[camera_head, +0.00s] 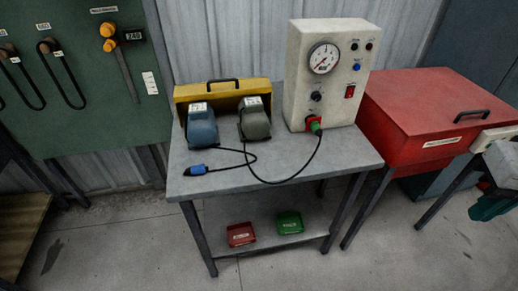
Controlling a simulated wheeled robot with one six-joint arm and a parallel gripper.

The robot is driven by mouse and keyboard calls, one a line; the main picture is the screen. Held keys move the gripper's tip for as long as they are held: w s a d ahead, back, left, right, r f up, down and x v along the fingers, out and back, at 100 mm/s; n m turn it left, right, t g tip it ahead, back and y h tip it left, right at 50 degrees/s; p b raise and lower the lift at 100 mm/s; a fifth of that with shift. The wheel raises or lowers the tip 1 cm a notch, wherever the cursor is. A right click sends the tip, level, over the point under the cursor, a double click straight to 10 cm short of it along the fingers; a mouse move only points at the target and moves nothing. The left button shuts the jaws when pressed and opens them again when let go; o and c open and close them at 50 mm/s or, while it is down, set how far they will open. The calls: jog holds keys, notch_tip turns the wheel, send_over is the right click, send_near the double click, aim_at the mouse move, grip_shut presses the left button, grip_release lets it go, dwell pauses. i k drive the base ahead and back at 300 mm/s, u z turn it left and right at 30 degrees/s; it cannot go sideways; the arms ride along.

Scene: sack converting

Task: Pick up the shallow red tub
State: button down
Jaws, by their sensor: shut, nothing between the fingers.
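The shallow red tub (240,234) sits on the lower shelf of the grey table, near the shelf's front edge and left of its middle. It is small, with a pale label on it. A similar green tub (289,222) with a label sits to its right on the same shelf, with a small gap between them. Both are seen from above, under the front edge of the tabletop. I cannot make out my gripper in this view.
The grey table (225,178) carries a beige gauge box (336,95), a blue motor (201,128), a grey-green motor (254,122), a yellow case (222,90) and a cable. A red lidded chest (420,105) stands close on the right. Concrete floor (130,245) is clear front left.

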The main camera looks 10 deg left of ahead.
aim_at(242, 234)
jog(key=z, duration=1.05)
jog(key=k, duration=1.25)
jog(key=u, duration=2.3)
jog(key=i, duration=0.5)
jog(key=z, duration=0.1)
